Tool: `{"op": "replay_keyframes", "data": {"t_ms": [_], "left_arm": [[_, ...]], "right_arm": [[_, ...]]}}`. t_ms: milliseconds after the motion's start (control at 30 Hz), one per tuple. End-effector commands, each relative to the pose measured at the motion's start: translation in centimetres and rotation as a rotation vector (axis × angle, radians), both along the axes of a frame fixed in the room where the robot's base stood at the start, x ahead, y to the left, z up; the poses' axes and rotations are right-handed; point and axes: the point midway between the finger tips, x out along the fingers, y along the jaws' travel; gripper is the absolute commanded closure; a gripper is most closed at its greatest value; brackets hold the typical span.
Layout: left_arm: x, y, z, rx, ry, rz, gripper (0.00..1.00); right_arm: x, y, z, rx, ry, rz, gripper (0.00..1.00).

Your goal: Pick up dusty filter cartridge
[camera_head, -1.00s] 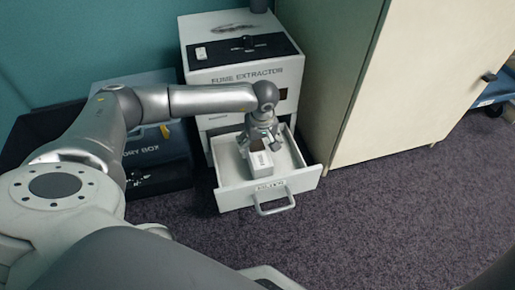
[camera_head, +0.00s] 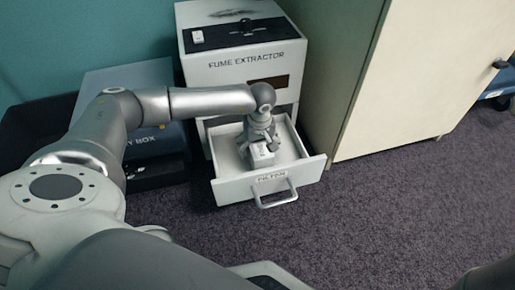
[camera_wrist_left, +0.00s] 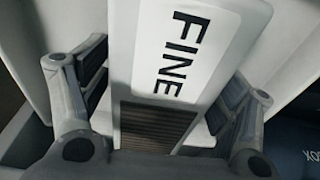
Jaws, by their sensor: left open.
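The filter cartridge (camera_head: 262,159) is a pale block standing in the open drawer of the fume extractor. In the left wrist view the cartridge (camera_wrist_left: 180,48) shows the word "FINE" and a brown ribbed section. I cannot make out dust on it. My left gripper (camera_head: 261,145) points down into the drawer at the cartridge and covers part of it. In the left wrist view its two padded fingers (camera_wrist_left: 165,92) are open, one on each side of the cartridge. Contact with its sides is not clear. My right gripper is out of view.
The drawer (camera_head: 234,191) is pulled out with its handle (camera_head: 275,200) at the front. The fume extractor (camera_head: 245,68) stands against the teal wall. A beige cabinet (camera_head: 420,80) is to the right and a dark case (camera_head: 160,178) to the left.

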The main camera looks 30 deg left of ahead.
Motion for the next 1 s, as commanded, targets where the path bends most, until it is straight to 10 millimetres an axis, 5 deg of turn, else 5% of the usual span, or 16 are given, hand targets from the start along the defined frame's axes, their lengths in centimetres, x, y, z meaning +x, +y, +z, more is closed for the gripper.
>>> {"op": "replay_keyframes", "data": {"t_ms": [67,500,767,1000], "left_arm": [[0.0,0.0,0.1,0.000,0.000,0.000,0.18],[0.0,0.0,0.1,-0.001,-0.001,0.000,0.71],[0.0,0.0,0.5,-0.001,-0.001,0.000,0.71],[0.1,0.0,4.0,0.000,-0.003,-0.001,0.71]], "right_arm": [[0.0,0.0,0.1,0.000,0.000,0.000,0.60],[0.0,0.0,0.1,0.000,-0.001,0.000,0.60],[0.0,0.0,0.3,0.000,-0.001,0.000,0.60],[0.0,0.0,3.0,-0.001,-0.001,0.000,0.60]]}}
